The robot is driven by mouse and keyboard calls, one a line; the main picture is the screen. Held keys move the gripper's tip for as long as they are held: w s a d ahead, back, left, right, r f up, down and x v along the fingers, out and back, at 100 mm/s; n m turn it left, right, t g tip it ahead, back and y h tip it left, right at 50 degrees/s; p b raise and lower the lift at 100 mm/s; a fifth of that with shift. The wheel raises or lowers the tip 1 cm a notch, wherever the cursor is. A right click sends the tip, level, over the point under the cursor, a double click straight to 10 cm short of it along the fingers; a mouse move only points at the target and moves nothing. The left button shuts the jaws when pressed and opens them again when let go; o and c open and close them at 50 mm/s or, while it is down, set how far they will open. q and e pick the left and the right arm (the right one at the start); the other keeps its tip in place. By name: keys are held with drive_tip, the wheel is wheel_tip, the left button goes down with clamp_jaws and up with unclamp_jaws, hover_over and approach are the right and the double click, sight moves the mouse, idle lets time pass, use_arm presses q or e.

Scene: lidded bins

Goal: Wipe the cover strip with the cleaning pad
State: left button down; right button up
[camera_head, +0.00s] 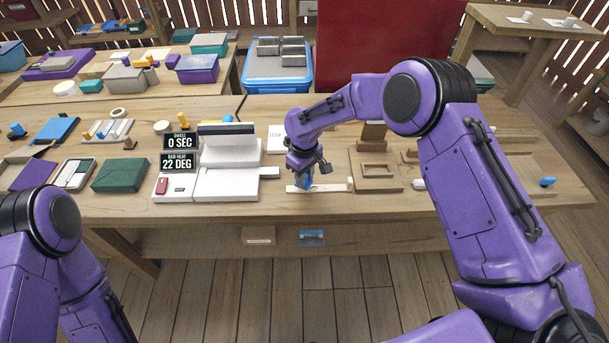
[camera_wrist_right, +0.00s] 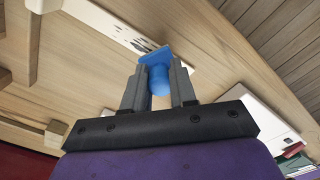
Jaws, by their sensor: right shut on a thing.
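The cover strip (camera_head: 335,186) is a long pale strip lying on the wooden bench near its front edge. In the right wrist view the strip (camera_wrist_right: 95,18) carries dark smudges close to the pad. The blue cleaning pad (camera_wrist_right: 158,68) has a flat head and a rounded handle. My right gripper (camera_wrist_right: 158,88) is shut on the handle, and the pad's head is at the strip; I cannot tell whether they touch. In the head view the pad (camera_head: 303,180) is at the strip's left part, under my right gripper (camera_head: 307,168). My left gripper is out of view.
A white device (camera_head: 225,185) with displays reading 0 SEC and 22 DEG stands left of the strip. A wooden frame block (camera_head: 375,172) stands just right and behind. A green box (camera_head: 120,174) and trays lie further left. Bench front edge is close to the strip.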

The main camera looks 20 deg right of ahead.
sight(324, 189)
drive_tip(key=shift+f+b, duration=0.55)
drive_tip(key=shift+f, duration=0.45)
drive_tip(key=shift+s+d+r+p, duration=0.2)
drive_tip(key=shift+s+d+p, duration=0.05)
drive_tip(key=shift+d+p, duration=0.4)
drive_tip(key=shift+s+d+f+p, duration=0.1)
drive_tip(key=shift+s+d+p, duration=0.2)
drive_tip(key=shift+d, duration=0.6)
drive_tip(key=shift+s+d+f+p, duration=0.1)
drive_tip(key=shift+s+d+p, duration=0.2)
drive_tip(key=shift+d, duration=0.65)
drive_tip(key=shift+s+d+p, duration=0.2)
drive_tip(key=shift+d+p, duration=0.2)
drive_tip(key=shift+d, duration=0.5)
drive_tip(key=shift+w+a+f, duration=0.1)
drive_tip(key=shift+a, duration=0.5)
drive_tip(key=shift+w+a+b, duration=0.1)
drive_tip(key=shift+w+a, duration=0.2)
drive_tip(key=shift+a, duration=0.65)
drive_tip(key=shift+w+a+b, duration=0.1)
drive_tip(key=shift+w+a, duration=0.2)
drive_tip(key=shift+a, duration=0.7)
drive_tip(key=shift+w+a+b, duration=0.1)
drive_tip(key=shift+w+a, duration=0.2)
drive_tip(key=shift+a, duration=0.65)
drive_tip(key=shift+r, duration=0.2)
